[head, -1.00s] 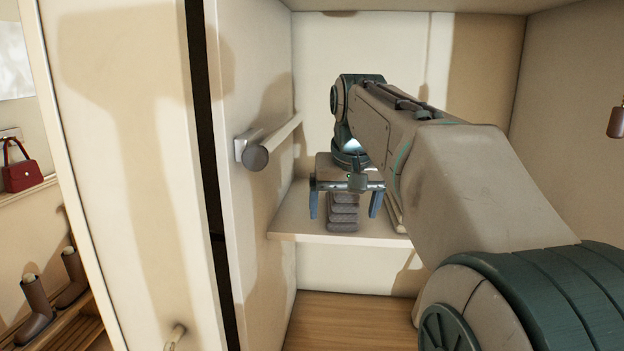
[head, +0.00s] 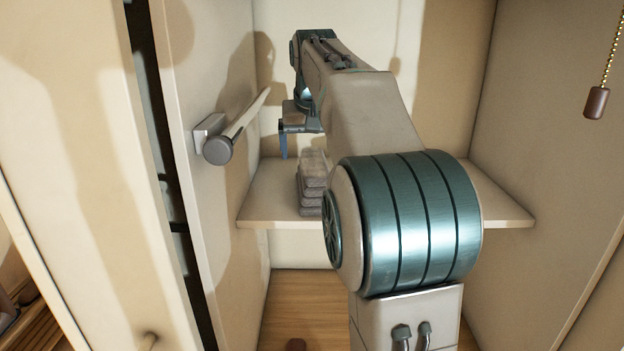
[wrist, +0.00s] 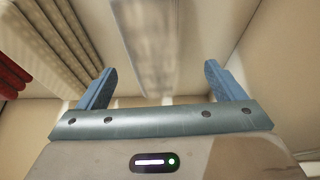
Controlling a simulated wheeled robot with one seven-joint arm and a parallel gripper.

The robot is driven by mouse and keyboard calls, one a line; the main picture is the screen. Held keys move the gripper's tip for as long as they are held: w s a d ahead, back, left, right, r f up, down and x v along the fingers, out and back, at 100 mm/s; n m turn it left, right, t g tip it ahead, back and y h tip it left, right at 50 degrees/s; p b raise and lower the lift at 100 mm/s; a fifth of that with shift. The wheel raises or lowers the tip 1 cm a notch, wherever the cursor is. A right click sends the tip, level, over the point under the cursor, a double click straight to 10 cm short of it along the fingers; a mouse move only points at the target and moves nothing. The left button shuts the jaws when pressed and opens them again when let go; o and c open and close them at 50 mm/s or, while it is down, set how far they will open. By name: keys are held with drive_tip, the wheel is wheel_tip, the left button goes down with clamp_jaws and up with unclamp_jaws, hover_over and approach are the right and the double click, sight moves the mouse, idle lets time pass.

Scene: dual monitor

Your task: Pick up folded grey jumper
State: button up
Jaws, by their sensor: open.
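The folded grey jumper appears to be part of a small stack of grey folded cloth (head: 312,186) on the shelf inside the wardrobe, in the head view. My arm hides its right side. My gripper (wrist: 162,82) is open, with both blue fingers spread apart in the wrist view. In the head view one finger (head: 284,146) shows above the shelf, up and to the left of the stack; the other is hidden. A blurred greyish band (wrist: 145,40) lies between the fingers in the wrist view; I cannot tell whether it is the jumper.
The shelf (head: 262,205) has bare room at its left and right ends. A hanging rod (head: 240,125) sticks out from the left panel, close to my gripper. A brown pull on a chain (head: 597,103) hangs at the right. Wardrobe walls stand on both sides.

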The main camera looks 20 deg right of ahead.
sight(312, 161)
drive_tip(key=x, duration=0.2)
drive_tip(key=p+x, duration=0.1)
drive_tip(key=x, duration=0.2)
drive_tip(key=shift+w+d+f, duration=0.1)
drive_tip(key=shift+d+f, duration=0.15)
drive_tip(key=shift+f, duration=0.05)
drive_tip(key=c, duration=1.3)
drive_tip(key=shift+o, duration=0.2)
drive_tip(key=shift+r, duration=0.2)
